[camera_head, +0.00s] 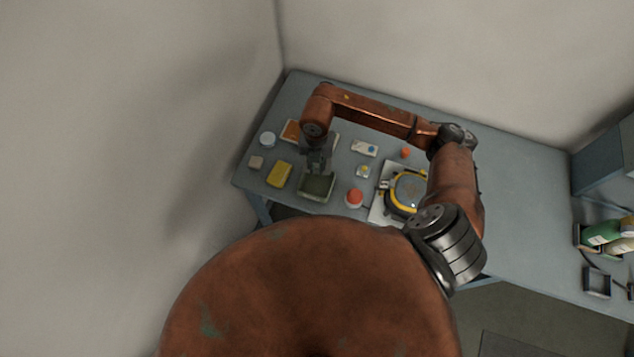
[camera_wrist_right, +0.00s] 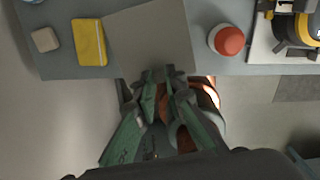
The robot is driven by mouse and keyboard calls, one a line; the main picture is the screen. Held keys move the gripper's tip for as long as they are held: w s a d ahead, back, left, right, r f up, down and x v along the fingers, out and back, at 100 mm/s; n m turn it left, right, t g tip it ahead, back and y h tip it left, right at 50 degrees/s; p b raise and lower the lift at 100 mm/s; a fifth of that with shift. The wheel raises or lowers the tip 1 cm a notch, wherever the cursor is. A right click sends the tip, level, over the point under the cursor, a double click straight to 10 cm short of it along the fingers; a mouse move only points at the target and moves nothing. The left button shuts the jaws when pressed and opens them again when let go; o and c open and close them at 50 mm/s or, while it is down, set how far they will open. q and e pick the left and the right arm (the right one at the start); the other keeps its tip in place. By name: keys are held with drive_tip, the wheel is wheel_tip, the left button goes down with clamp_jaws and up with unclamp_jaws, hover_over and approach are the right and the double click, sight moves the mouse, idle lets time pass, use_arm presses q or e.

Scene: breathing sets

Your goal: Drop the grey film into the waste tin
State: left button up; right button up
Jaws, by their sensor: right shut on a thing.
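My right gripper (camera_head: 318,170) reaches down at the left part of the table, at a grey, open-topped tin (camera_head: 317,195) with a dark inside. In the right wrist view my right gripper (camera_wrist_right: 166,76) is shut on the near edge of the flat, square grey film (camera_wrist_right: 152,38). The film stretches away from the fingertips between a yellow block and a red-topped round thing. It hides what lies beneath it there, so the tin cannot be made out in that view. I cannot tell the gap between film and tin. My left gripper is not in view.
The yellow block (camera_head: 279,175) stands left of the tin and the red-topped thing (camera_head: 354,197) right of it. A yellow-and-grey device (camera_head: 407,191) lies farther right. A white tub (camera_head: 267,139) and a small pale block (camera_head: 256,162) are at the left edge.

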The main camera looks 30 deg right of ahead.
drive_tip(key=m, duration=0.2)
drive_tip(key=shift+s+d+m, duration=0.1)
drive_tip(key=shift+m, duration=0.2)
wheel_tip(320, 180, down, 6)
drive_tip(key=b, duration=0.3)
drive_tip(key=o, duration=0.8)
drive_tip(key=shift+o, duration=0.2)
drive_tip(key=shift+r, duration=0.1)
wheel_tip(320, 180, up, 12)
drive_tip(key=shift+f, duration=0.1)
idle(0.3)
